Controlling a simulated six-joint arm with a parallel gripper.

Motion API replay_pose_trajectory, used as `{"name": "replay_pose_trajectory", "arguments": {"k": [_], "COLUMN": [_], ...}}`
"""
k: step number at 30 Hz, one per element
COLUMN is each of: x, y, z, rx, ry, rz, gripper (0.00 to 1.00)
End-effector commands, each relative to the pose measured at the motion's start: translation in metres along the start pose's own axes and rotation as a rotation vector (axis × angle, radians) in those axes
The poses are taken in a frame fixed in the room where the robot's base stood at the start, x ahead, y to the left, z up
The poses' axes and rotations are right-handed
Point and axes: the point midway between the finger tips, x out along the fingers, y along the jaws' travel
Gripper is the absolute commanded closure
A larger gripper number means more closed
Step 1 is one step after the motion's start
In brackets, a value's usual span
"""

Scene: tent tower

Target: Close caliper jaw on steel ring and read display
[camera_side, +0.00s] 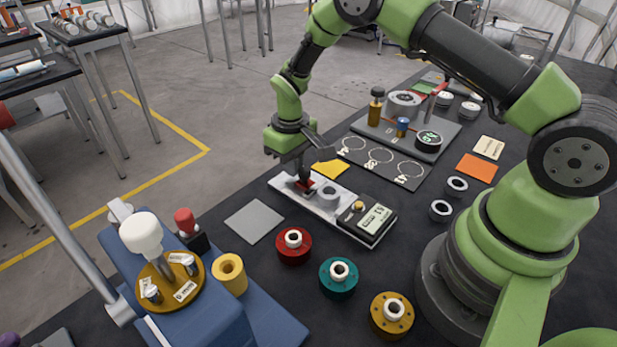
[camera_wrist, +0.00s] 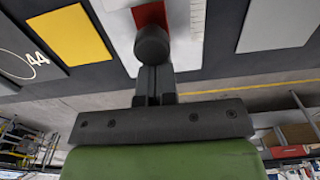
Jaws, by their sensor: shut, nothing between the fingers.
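The caliper is a long white plate (camera_side: 281,182) in the middle of the dark table, with a red sliding jaw (camera_side: 296,188) toward its far left end. A grey steel ring (camera_side: 328,194) sits on the plate to the right of the red jaw. A display (camera_side: 376,218) and a round yellow button are at the plate's near right end; its digits are too small to read surely. My gripper (camera_side: 304,180) points down at the red jaw, shut and empty.
A yellow card (camera_side: 330,168) and a dark board with numbered ring outlines (camera_side: 380,158) lie behind the caliper. A grey square (camera_side: 254,221) and red, teal and orange holders with white rings stand in front. Two white rings lie to the right.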

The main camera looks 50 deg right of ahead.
Motion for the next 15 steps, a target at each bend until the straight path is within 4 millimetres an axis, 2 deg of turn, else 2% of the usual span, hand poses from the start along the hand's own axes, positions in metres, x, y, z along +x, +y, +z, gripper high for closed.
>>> {"name": "replay_pose_trajectory", "arguments": {"k": [15], "x": [0.0000], "y": [-0.0001], "z": [0.0085], "rx": [0.001], "ry": [-0.002], "rz": [-0.001], "gripper": [1.00]}}
